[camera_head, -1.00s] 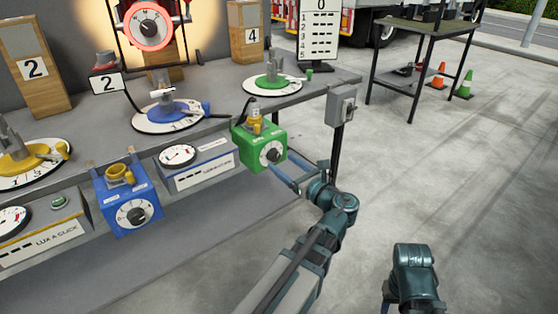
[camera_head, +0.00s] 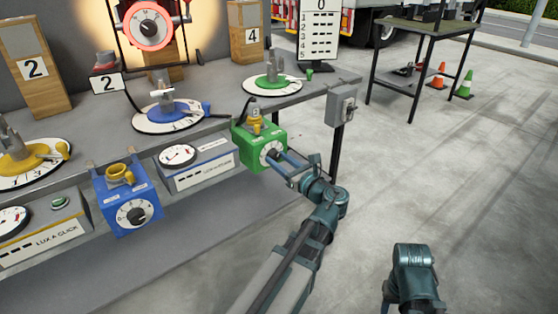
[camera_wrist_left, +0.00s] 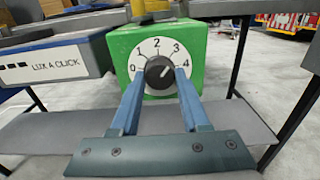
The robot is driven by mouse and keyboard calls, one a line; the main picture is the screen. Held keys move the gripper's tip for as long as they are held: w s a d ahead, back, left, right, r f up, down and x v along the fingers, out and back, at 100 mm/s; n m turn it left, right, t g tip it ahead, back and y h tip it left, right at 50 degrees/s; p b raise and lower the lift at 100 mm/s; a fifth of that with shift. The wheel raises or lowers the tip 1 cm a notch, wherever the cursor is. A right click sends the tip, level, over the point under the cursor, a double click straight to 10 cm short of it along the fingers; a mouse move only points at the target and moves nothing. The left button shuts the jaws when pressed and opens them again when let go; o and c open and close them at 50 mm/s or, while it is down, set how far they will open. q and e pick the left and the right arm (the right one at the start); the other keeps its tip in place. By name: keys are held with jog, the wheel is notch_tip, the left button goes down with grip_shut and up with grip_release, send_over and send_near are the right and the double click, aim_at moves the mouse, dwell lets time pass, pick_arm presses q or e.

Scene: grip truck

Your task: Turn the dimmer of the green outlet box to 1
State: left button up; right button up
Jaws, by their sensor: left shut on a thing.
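The green outlet box (camera_head: 250,151) hangs at the right end of the workbench's front edge. It also shows in the left wrist view (camera_wrist_left: 193,42). Its white dial is marked 0 at left, over 2 at top, to 4 at right. The black dimmer knob (camera_wrist_left: 159,71) sits in the dial's middle. A short white mark shows on the knob, slanting; I cannot tell surely which number it points to. My left gripper (camera_wrist_left: 159,77) is shut on the knob, one blue finger on each side. My right arm shows at the lower right; its fingers are not visible.
A blue outlet box (camera_head: 128,198) with its own dial hangs to the left, past a grey meter box (camera_head: 197,165). A grey switch box (camera_head: 341,105) is at the bench's right corner. The floor right of the bench is clear up to a dark table (camera_head: 427,30).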

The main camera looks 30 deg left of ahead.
pick_arm(q)
grip_shut()
jog(key=shift+n, duration=0.3)
jog(key=n, duration=1.1)
jog(key=shift+n, duration=2)
